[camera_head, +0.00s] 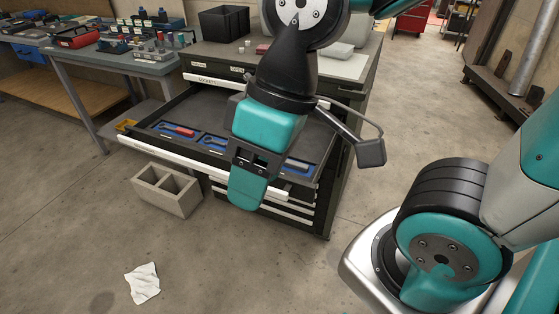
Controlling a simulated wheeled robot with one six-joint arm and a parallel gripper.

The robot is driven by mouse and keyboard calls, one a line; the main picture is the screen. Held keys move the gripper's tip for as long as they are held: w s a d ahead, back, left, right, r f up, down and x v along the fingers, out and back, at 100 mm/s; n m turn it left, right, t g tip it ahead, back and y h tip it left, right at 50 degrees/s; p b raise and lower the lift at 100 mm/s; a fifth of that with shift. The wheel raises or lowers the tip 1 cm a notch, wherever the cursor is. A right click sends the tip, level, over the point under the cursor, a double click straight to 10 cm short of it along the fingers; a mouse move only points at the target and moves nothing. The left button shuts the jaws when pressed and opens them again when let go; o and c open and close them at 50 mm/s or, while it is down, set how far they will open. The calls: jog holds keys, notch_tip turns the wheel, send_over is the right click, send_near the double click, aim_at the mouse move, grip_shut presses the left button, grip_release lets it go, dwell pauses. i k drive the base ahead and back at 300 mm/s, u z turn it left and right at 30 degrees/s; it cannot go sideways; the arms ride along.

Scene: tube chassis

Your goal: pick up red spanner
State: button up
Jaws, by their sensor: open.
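An open drawer (140,141) of the dark tool cabinet holds several blue trays. A small red item, likely the red spanner (184,131), lies in the leftmost blue tray (166,127); its exact shape is too small to tell. My gripper (246,190) hangs over the front edge of the drawer, to the right of the red item and apart from it. It points downward and is open, with nothing seen in it. My gripper and wrist hide part of the drawer's middle and some tray contents.
A black bin (223,23) stands on the cabinet top. A workbench (135,64) with tools is at the back left. A concrete block (166,188) sits on the floor below the drawer. A white cloth (143,283) lies on clear floor at the front left.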

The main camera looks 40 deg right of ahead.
aim_at(183, 132)
jog(key=u, duration=0.05)
jog(key=k, duration=0.65)
jog(key=u, duration=0.5)
jog(key=i, duration=0.65)
jog(key=u, duration=0.45)
jog(key=i, duration=1.45)
jog(key=z, duration=1.15)
jog(key=i, duration=0.25)
jog(key=z, duration=0.1)
